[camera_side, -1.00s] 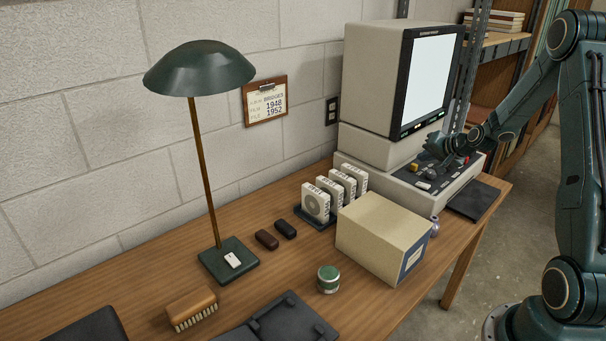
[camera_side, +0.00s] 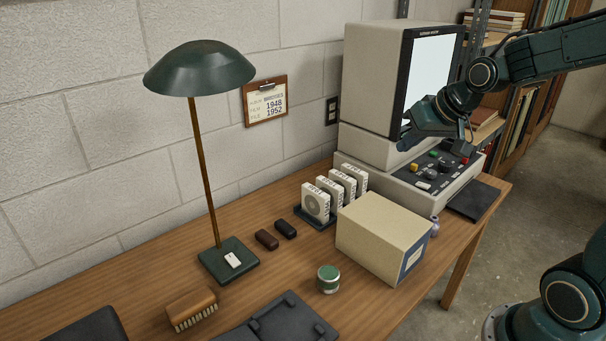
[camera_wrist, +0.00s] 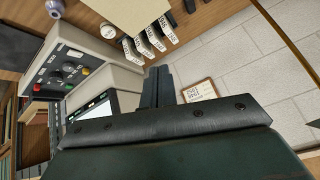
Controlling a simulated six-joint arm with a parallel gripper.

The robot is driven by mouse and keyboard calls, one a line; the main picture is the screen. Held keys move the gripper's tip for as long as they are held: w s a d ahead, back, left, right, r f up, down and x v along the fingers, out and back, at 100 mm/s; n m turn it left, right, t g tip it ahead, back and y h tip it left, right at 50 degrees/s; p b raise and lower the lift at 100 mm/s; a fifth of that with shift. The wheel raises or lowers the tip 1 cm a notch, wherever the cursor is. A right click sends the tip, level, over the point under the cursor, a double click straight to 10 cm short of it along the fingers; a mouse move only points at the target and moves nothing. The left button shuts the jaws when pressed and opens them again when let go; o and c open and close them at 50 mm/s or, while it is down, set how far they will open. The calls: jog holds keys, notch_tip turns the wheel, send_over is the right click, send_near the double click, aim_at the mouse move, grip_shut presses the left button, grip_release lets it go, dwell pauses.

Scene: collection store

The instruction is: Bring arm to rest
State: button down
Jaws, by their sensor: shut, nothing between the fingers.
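My gripper (camera_side: 404,139) is shut and empty. In the side view it is in the air in front of the lower screen of the microfilm reader (camera_side: 368,145), above the reader's control panel (camera_side: 437,170). I cannot tell whether it touches the screen. In the wrist view its shut fingers (camera_wrist: 157,85) point toward the wall, with the control panel (camera_wrist: 68,70) at the left. My forearm reaches in from the right of the side view.
A cream box (camera_side: 375,232) and a rack of film boxes (camera_side: 310,216) stand on the wooden desk (camera_side: 130,298) left of the reader. A green lamp (camera_side: 200,70) stands further left. Shelves with books (camera_side: 520,115) are behind.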

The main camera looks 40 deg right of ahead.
jog(key=s+a+r+n+g, duration=0.1)
jog(key=s+a, duration=0.3)
jog(key=s, duration=0.4)
jog(key=s+a+r+n, duration=0.1)
jog(key=s+a+n, duration=0.2)
jog(key=s, duration=0.6)
jog(key=shift+s+a+g+y, duration=0.3)
jog(key=shift+a+g, duration=0.1)
jog(key=shift+a, duration=0.8)
jog(key=shift+w+r, duration=0.15)
jog(key=shift+w, duration=0.05)
